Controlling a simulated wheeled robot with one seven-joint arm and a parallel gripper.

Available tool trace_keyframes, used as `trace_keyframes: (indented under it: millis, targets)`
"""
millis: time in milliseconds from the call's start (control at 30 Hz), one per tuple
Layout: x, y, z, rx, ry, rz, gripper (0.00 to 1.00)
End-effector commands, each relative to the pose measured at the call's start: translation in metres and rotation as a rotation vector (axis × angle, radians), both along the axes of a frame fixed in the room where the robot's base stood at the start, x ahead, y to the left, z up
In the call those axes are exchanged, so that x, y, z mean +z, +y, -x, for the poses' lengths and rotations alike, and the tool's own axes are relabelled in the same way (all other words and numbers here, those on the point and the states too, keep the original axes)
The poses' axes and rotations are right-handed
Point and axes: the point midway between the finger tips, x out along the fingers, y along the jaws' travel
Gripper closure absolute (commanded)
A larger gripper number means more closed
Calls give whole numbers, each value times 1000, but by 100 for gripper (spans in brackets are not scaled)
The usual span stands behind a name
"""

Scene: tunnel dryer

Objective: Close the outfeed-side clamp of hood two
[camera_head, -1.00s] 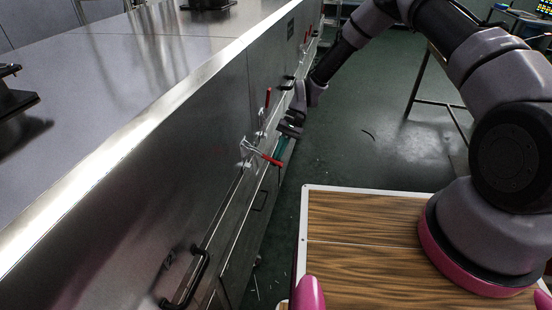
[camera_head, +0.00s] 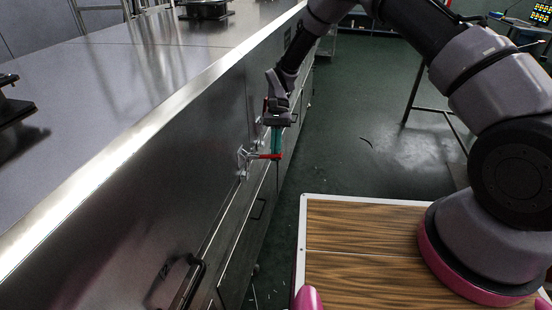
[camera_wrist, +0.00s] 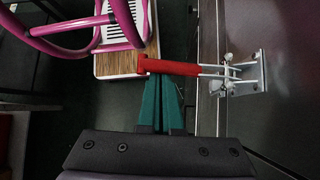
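A toggle clamp with a silver base (camera_head: 243,163) is fixed to the steel side panel. Its red handle (camera_head: 267,156) sticks straight out from the panel. In the wrist view the red handle (camera_wrist: 170,67) lies crosswise at the fingertips, and the clamp base (camera_wrist: 245,75) is to the right. My gripper (camera_head: 276,155) points down with its green fingers at the handle's outer end. The fingers also show in the wrist view (camera_wrist: 161,85); they are close together, with nothing visible between them. The handle hides the very tips, so I cannot tell whether they touch.
A black pull handle (camera_head: 182,285) is on the panel nearer to me. The steel housing's top (camera_head: 130,75) runs along the left. My wood-topped base (camera_head: 360,235) stands at the lower right.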

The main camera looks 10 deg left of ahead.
Motion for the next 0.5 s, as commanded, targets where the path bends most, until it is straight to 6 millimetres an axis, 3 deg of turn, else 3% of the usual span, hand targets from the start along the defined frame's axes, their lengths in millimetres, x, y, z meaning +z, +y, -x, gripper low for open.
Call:
trace_keyframes:
  millis: [500]
  targets:
    - [35,18,-1,2,1,-5,100]
